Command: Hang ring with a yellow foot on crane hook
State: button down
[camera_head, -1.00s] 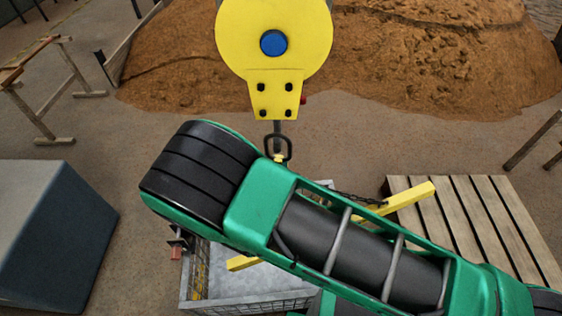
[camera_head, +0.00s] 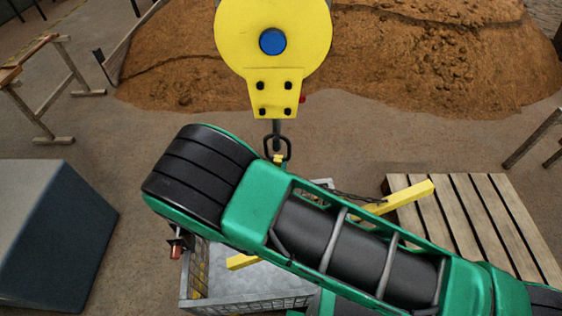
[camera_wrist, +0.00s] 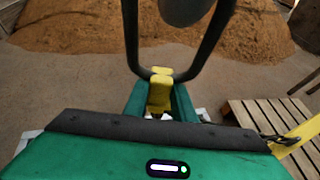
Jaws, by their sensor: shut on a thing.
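The ring (camera_head: 265,147) is a dark loop standing upright on its yellow foot (camera_head: 278,158), just under the crane hook (camera_head: 277,130). The hook hangs from a yellow block with a blue centre (camera_head: 296,45). In the wrist view the ring (camera_wrist: 131,35) is large, and its yellow foot (camera_wrist: 160,90) sits between the green fingers of my gripper (camera_wrist: 160,98), which is shut on it. A dark grey rounded part, likely the hook (camera_wrist: 185,8), shows within the ring's outline. I cannot tell whether the ring is around the hook or only lined up with it. My arm hides most of my gripper in the head view.
Below my arm is a wire-sided metal crate (camera_head: 190,285). A yellow beam (camera_head: 408,197) with a chain lies by a wooden pallet (camera_head: 500,215) at right. A grey block (camera_head: 60,235) stands at left, and a sand heap (camera_head: 430,60) lies behind.

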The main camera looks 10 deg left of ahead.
jog(key=shift+w+a+f, duration=0.1)
jog(key=shift+w+f, duration=0.15)
jog(key=shift+f, duration=0.35)
dwell(0.3)
jog(key=c, duration=1.4)
grip_release()
jog(key=shift+s+f, duration=0.1)
jog(key=shift+f, duration=0.05)
jog(key=shift+s, duration=0.15)
jog(key=v, duration=1)
jog(key=shift+r, duration=0.25)
jog(key=shift+s, duration=0.2)
